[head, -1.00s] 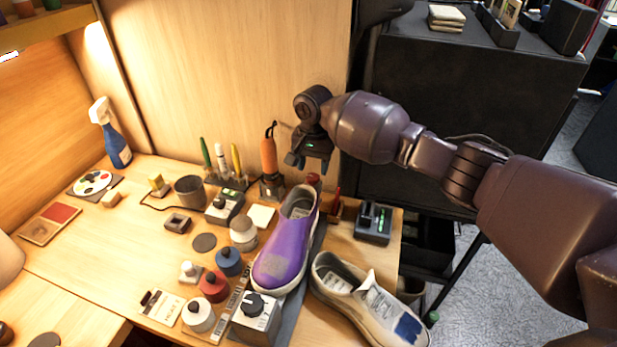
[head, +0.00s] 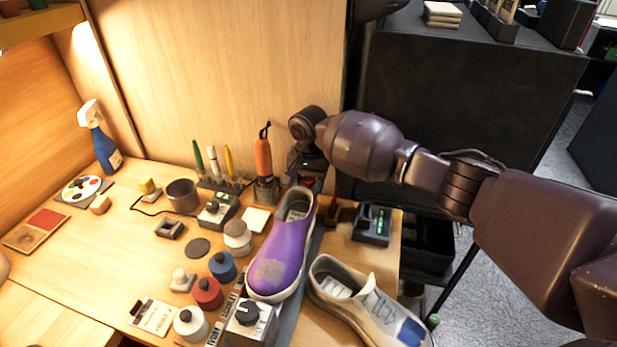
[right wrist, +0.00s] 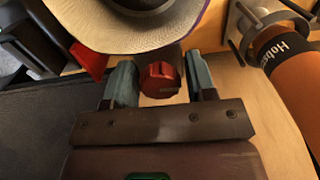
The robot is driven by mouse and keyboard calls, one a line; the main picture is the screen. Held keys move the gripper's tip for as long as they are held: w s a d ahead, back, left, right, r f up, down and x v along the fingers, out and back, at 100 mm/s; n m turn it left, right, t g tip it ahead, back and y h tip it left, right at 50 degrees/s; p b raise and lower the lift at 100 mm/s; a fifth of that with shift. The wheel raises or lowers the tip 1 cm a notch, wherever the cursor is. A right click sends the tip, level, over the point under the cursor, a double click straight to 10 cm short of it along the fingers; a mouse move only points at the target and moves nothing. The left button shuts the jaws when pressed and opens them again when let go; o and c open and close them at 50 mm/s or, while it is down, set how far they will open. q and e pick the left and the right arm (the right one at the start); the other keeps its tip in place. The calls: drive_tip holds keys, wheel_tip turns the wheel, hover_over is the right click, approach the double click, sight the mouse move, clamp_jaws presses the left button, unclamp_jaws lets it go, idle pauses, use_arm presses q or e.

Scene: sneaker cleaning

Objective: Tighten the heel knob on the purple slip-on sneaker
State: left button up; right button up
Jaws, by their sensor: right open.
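The purple slip-on sneaker (head: 277,252) sits toe toward me on the table, its heel at the back. In the right wrist view its pale heel rim (right wrist: 135,38) is at the top. The red heel knob (right wrist: 160,80) is just beyond that rim, between the two fingers of my right gripper (right wrist: 161,84). The gripper is open, with a finger on each side of the knob and visible gaps. In the head view my right gripper (head: 306,170) is lowered behind the heel, and the knob is not clearly seen there. My left gripper is out of view.
An orange-handled tool (head: 263,158) stands close left of my right gripper. A white sneaker (head: 365,300) lies to the right of the purple one. A black device (head: 372,224) with green lights is near the right table edge. Bottles and a dial box (head: 248,322) crowd the left and front.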

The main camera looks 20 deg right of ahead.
drive_tip(key=c, duration=0.5)
drive_tip(key=shift+o, duration=1.1)
drive_tip(key=shift+r+m+p, duration=0.1)
drive_tip(key=shift+m+p, duration=1.3)
drive_tip(key=shift+m, duration=0.1)
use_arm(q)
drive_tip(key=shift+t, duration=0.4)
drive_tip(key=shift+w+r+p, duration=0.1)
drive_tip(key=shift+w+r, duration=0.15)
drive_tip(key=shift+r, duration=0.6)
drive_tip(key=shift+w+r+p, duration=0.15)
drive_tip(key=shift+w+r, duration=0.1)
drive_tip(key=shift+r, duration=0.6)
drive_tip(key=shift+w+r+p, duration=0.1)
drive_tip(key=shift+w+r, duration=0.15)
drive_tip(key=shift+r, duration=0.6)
use_arm(e)
drive_tip(key=shift+o, duration=0.4)
drive_tip(key=shift+m, duration=0.5)
drive_tip(key=shift+a, duration=0.1)
